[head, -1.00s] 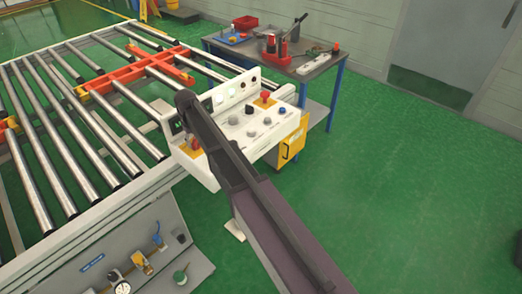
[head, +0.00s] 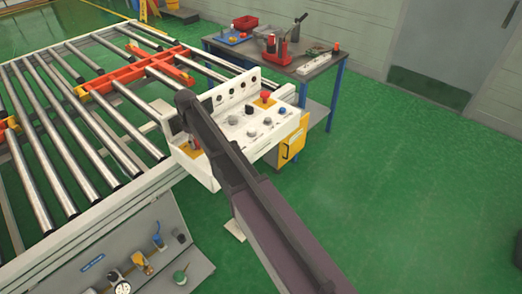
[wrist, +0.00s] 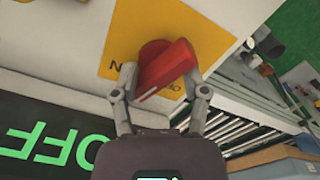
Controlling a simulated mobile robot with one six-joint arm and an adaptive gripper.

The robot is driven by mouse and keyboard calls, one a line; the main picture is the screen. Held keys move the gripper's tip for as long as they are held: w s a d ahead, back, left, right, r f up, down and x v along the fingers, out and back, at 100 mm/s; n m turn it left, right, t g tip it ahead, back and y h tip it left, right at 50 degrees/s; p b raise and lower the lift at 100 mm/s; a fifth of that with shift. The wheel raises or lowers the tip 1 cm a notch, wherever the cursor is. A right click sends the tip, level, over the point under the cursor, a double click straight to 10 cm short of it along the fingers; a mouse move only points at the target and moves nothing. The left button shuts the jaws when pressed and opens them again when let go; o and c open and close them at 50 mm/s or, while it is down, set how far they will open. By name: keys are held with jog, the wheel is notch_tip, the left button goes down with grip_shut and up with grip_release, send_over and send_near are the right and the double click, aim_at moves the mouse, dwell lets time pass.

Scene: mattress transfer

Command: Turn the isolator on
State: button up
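The isolator is a red rotary handle (wrist: 166,75) on a yellow plate (wrist: 117,37) on the white panel. In the wrist view the handle lies at a slant, and the plate's lettering is partly covered. My gripper (wrist: 159,74) has one finger on each side of the handle, partly closed, with the tips appearing to touch the red part. Beside it a dark display (wrist: 60,140) shows OFF in green, upside down in this view. In the head view my arm hides my gripper and most of the isolator on the white control panel (head: 205,172).
The panel also carries a red button (head: 265,97) on yellow and several knobs. A roller conveyor (head: 75,135) lies to the left. A workbench (head: 310,66) with tools stands behind. The green floor (head: 400,190) on the right is clear.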

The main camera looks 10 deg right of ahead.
jog(key=n, duration=0.2)
jog(key=shift+n, duration=0.3)
jog(key=shift+r+p, duration=0.35)
jog(key=shift+r, duration=0.05)
notch_tip(320, 180, up, 13)
jog(key=p, duration=1.3)
jog(key=s+d+f+m+b, duration=0.2)
jog(key=s+d+m, duration=0.5)
jog(key=s+d, duration=0.3)
jog(key=s+d+f+m+b, duration=0.2)
jog(key=s+d+m, duration=0.5)
jog(key=s+d, duration=0.3)
jog(key=shift+s+d+t, duration=0.3)
jog(key=shift+d, duration=0.35)
jog(key=shift+f, duration=0.1)
jog(key=shift+w, duration=0.15)
